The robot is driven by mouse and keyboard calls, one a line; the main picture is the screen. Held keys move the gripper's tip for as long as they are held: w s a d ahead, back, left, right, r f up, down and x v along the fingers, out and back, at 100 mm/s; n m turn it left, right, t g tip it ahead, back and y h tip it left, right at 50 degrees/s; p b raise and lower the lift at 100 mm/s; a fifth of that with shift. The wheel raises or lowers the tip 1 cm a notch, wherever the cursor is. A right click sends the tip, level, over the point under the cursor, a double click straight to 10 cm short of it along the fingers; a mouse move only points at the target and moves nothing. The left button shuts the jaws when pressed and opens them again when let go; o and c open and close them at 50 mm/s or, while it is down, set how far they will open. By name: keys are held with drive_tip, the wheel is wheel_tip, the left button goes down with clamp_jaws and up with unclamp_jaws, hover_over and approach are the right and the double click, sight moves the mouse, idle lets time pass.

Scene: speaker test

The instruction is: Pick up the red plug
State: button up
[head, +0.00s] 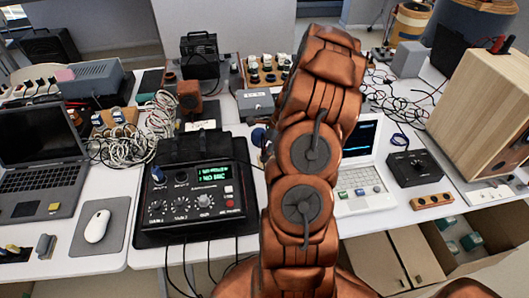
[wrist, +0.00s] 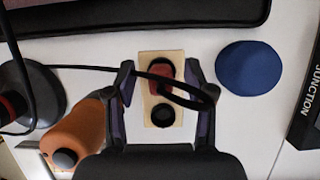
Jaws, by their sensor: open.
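A red plug (wrist: 162,73) shows in the wrist view, seated in or resting on a small pale block (wrist: 148,119) that also has a round black socket (wrist: 163,115). A black cable (wrist: 92,69) runs in from the left and loops over the plug, hiding part of it. My gripper (wrist: 160,68) is open, with one finger on each side of the block and the plug between them. Whether the fingers touch anything cannot be told. In the head view my arm hides the gripper and that block.
A blue disc (wrist: 248,68) lies right of my gripper. An orange cylinder (wrist: 77,137) lies close on the left. A black box marked "JUNCTION" (wrist: 306,110) is at the right edge. In the head view, a control box (head: 190,222) and white laptop (head: 366,184) flank my arm.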

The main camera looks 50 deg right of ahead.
drive_tip(key=shift+c, duration=0.2)
clamp_jaws()
